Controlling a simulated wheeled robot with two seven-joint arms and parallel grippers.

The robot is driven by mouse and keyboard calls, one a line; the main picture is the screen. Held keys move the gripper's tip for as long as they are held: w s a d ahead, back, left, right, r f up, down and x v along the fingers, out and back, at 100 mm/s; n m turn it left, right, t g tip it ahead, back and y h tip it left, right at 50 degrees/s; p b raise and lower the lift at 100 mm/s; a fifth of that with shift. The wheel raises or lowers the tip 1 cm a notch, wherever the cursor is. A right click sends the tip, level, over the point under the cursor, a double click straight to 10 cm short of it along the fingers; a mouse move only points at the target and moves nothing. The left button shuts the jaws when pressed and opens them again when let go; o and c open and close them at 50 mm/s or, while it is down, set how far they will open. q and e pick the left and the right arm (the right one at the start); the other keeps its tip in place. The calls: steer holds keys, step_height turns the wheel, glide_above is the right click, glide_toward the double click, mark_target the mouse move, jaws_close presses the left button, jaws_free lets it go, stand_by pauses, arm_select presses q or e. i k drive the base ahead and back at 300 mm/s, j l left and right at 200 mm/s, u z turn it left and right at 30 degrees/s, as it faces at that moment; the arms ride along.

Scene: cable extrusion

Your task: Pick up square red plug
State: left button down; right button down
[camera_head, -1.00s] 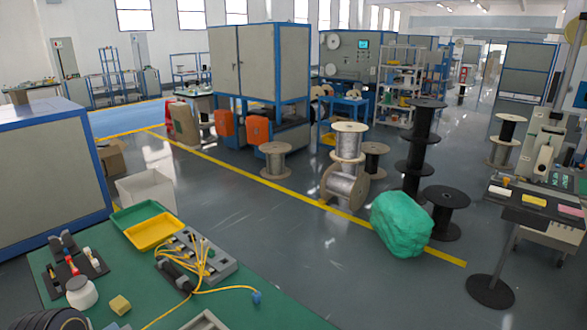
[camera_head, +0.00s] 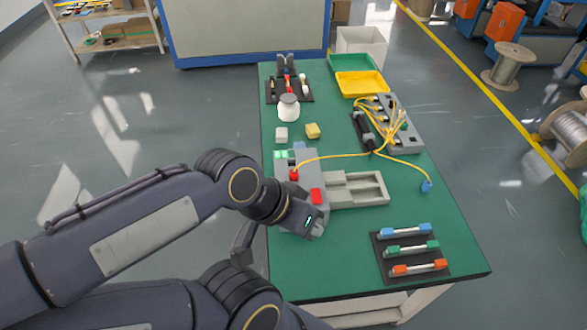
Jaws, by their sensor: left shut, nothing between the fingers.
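A small red plug (camera_head: 294,175) sits on the left part of a grey fixture (camera_head: 360,190), at the end of a yellow cable (camera_head: 335,156). A second red block (camera_head: 317,196) lies nearby on the same fixture, close to my gripper; I cannot tell which of the two is the square red plug. My left gripper (camera_head: 312,228) is just below the second red block, over the left edge of the green table. It is shut and empty, and its fingertips are mostly hidden by its own body. My right gripper is not in view.
A blue plug (camera_head: 426,186) lies on the table's right side. A dark tray (camera_head: 386,268) with several coloured-end parts is at the front. Yellow (camera_head: 350,84) and green (camera_head: 345,62) trays, a white bottle (camera_head: 288,108) and a sponge-like block (camera_head: 313,131) stand farther back.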

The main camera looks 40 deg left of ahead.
mark_target(294, 175)
steer(key=u, duration=1.5)
steer(key=j+z, duration=0.1)
steer(key=j, duration=0.4)
steer(key=k+j+z, duration=0.1)
steer(key=j, duration=0.35)
steer(key=i+j+z, duration=0.2)
steer(key=i+j, duration=0.2)
steer(key=j, duration=0.2)
steer(key=i+j+z, duration=0.1)
steer(key=i+j, duration=0.1)
steer(key=j, duration=0.1)
